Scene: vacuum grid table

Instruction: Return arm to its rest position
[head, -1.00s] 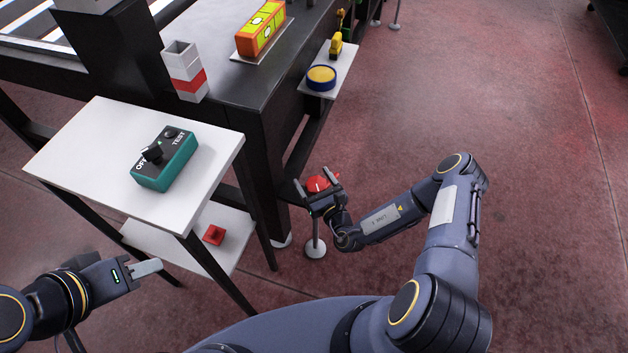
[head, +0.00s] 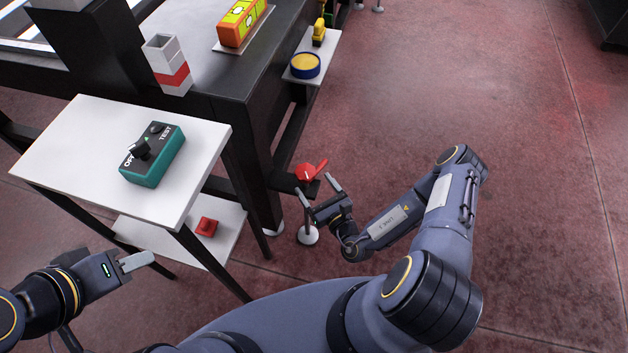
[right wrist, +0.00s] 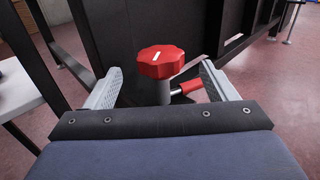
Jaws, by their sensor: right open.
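My right gripper (head: 320,192) is open and empty in the head view, a little in front of a red valve knob (head: 306,173) on a dark stand beside the table leg. In the right wrist view the red knob (right wrist: 161,62), with a white mark on top, stands just beyond and between the open fingers (right wrist: 160,85), apart from them. A red handle (right wrist: 187,87) shows below it at right. My left gripper (head: 135,262) is at the lower left of the head view, below the white side table, holding nothing visible; its finger gap is not clear.
The white side table (head: 75,150) bears a teal switch box (head: 152,160). A red button (head: 207,227) sits on its lower shelf. The dark grid table (head: 220,70) bears an orange-yellow box (head: 243,22). A blue-yellow button (head: 305,65) is on a side shelf. Floor at right is clear.

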